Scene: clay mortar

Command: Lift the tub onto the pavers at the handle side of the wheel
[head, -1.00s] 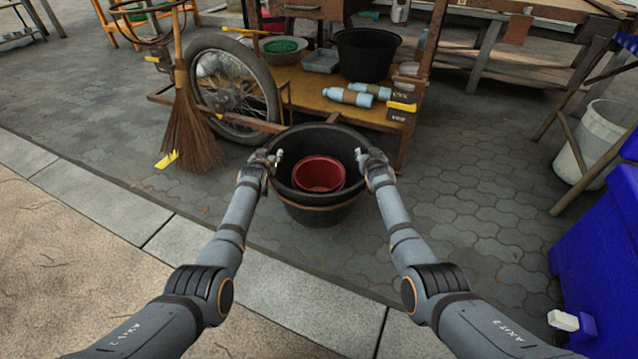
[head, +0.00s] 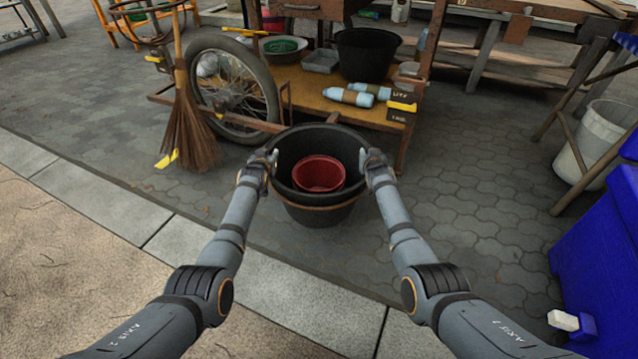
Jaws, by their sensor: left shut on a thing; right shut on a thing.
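The tub (head: 318,215) is black and round with a brownish band, and a red bowl-like container (head: 319,174) sits inside it. It stands in front of the cart, upright; I cannot tell whether its base touches the ground. My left gripper (head: 272,160) is shut on the tub's left rim. My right gripper (head: 364,158) is shut on its right rim. The spoked wheel (head: 236,95) of the cart is behind and to the left. The grey pavers (head: 470,210) spread around the tub and to the right.
A straw broom (head: 190,135) leans by the wheel. The wooden cart (head: 310,88) carries bottles (head: 347,97) and another black tub (head: 366,55). A white bucket (head: 592,140) and a blue bin (head: 600,245) stand at the right. Pavers between tub and bucket are clear.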

